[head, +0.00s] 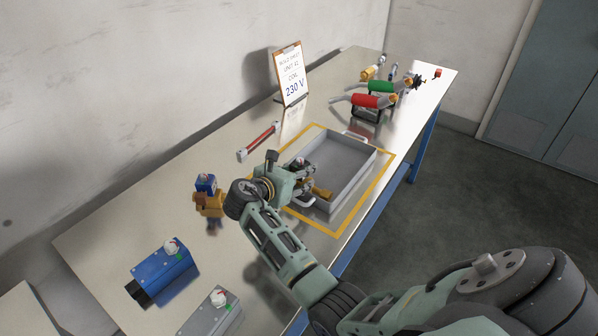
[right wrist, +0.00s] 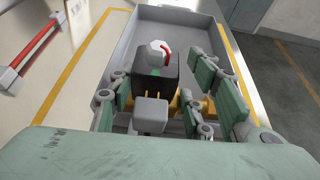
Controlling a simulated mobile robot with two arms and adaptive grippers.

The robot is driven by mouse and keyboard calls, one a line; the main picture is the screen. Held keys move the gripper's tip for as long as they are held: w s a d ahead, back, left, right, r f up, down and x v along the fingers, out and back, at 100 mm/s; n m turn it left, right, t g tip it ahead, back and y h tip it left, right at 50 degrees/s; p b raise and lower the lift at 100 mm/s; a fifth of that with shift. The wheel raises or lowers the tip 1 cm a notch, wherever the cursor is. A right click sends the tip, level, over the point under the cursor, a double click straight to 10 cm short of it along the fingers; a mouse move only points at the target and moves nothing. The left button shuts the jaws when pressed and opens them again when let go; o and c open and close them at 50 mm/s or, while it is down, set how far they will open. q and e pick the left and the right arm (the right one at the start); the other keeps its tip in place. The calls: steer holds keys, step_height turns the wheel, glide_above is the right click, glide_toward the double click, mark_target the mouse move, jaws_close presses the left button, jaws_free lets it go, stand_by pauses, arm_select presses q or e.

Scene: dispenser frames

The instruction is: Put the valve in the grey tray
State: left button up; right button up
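The valve has a black coil (right wrist: 157,75) with a white knob and red mark on top. Its brass body (head: 322,193) shows at the near left end of the grey tray (head: 362,183). The right gripper (head: 300,174) covers much of the valve in the head view. Whether the valve touches the tray floor is hidden. The tray also shows in the right wrist view (right wrist: 180,15). My left gripper is not in view.
A yellow outline (head: 335,233) surrounds the tray. A blue-topped brass valve (head: 207,197), a blue box (head: 163,270) and a grey box (head: 212,313) lie left and nearer.

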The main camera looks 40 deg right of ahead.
steer(key=o, duration=0.4)
steer(key=shift+o, duration=0.2)
steer(key=shift+r, duration=0.15)
steer(key=p+v, duration=0.9)
steer(key=v, duration=0.3)
